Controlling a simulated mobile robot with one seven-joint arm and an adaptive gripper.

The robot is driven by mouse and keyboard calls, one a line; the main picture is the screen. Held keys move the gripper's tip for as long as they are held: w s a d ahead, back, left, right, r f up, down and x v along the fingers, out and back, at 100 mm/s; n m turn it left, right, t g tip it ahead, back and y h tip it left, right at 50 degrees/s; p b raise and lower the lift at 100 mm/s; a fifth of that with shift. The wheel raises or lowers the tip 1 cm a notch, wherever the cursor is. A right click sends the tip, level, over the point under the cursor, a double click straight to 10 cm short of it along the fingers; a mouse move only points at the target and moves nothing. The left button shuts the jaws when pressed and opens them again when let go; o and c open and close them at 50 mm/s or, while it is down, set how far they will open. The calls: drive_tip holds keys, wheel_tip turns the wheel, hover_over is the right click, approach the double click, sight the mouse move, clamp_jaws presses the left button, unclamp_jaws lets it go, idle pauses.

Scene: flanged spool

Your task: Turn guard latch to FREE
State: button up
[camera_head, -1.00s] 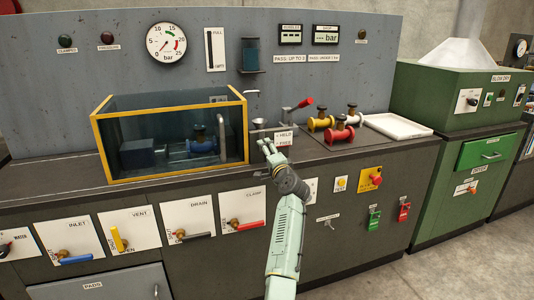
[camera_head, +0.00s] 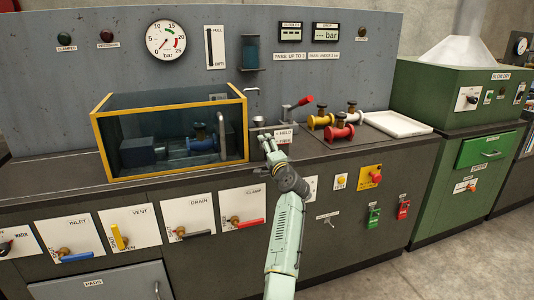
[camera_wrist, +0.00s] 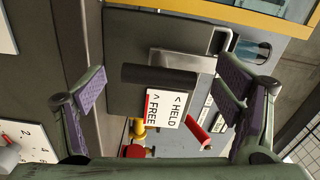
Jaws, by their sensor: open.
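The guard latch has a dark cylindrical grip (camera_wrist: 155,75) on a grey metal bracket, seen in the wrist view. Beside it is a white label (camera_wrist: 166,108) reading HELD and FREE, each with an arrow mark; it also shows small in the head view (camera_head: 283,135). I cannot tell which mark the latch points to. My gripper (camera_wrist: 160,68) is open, with one finger on each side of the dark grip; contact cannot be seen. In the head view my gripper (camera_head: 269,143) is at the bench's front edge, just right of the yellow-framed guard box (camera_head: 172,178), and hides most of the latch.
A red-tipped lever (camera_head: 303,101) stands behind my gripper. Valve handles, including the red clamp handle (camera_head: 250,224), line the front panel below.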

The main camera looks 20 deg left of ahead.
drive_tip(key=v, duration=1.2)
idle(0.3)
